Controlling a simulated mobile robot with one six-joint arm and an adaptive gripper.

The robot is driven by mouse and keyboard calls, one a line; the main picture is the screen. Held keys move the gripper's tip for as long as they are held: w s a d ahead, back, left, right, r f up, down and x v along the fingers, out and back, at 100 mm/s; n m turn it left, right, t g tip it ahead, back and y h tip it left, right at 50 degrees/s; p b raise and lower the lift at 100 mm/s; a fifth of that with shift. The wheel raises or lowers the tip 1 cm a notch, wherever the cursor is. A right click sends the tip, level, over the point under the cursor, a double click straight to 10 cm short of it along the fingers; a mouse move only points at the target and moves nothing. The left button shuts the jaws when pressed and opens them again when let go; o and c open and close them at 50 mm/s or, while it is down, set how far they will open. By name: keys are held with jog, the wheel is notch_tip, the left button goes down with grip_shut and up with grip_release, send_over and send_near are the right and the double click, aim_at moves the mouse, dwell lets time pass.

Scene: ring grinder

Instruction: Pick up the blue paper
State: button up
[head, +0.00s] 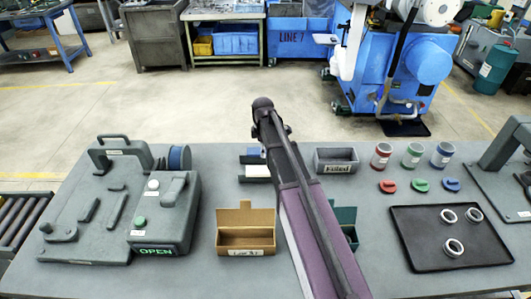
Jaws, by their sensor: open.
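A cardboard box (246,217), a grey bin (336,167) and a partly hidden green bin (346,214) flank my arm. A grey machine (184,205) showing OPEN stands left. A black tray (415,252) with rings lies right, below coloured cups (413,154).

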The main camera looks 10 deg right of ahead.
jog(key=c, duration=0.8)
jog(key=shift+o, duration=0.2)
jog(key=shift+r, duration=0.1)
notch_tip(320, 180, up, 4)
jog(key=p, duration=0.3)
jog(key=shift+f+p, duration=0.25)
jog(key=shift+p, duration=0.1)
jog(key=s+d, duration=0.3)
jog(key=s, duration=0.4)
jog(key=s+d+r+p, duration=0.1)
jog(key=s+d, duration=0.3)
jog(key=s, duration=0.3)
jog(key=shift+s+r, duration=0.15)
jog(key=shift+s, duration=0.05)
jog(key=shift+r+p, duration=0.1)
jog(key=shift+p, duration=0.2)
notch_tip(320, 180, up, 11)
jog(key=p, duration=1.1)
jog(key=shift+r, duration=0.15)
